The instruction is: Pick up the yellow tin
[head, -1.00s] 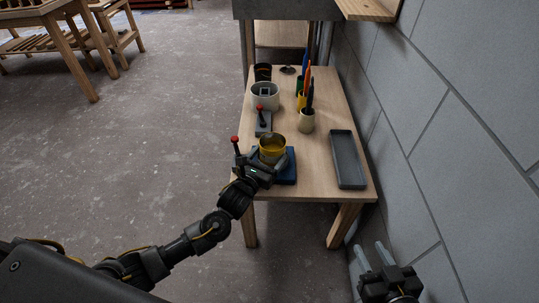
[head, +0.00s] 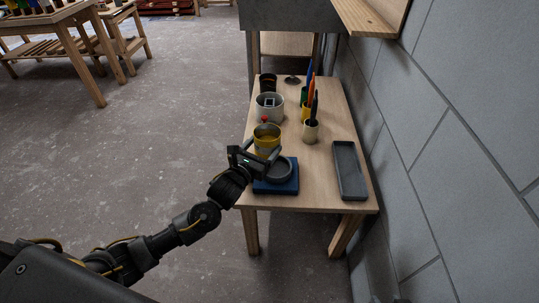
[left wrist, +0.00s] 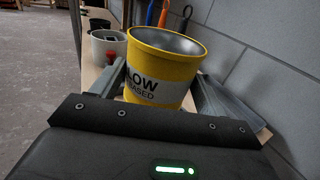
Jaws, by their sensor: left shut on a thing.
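The yellow tin (head: 266,142) is open at the top, with a white label band. In the left wrist view the tin (left wrist: 162,70) stands upright between my gripper's two fingers, and part of the label lettering shows. My left gripper (head: 263,153) is shut on the tin and holds it above the table, over the back of a blue base with a dark round dish (head: 277,171). The dish is empty. My right gripper is out of the head view.
A block wall (head: 440,150) runs along the right. Open floor lies left.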

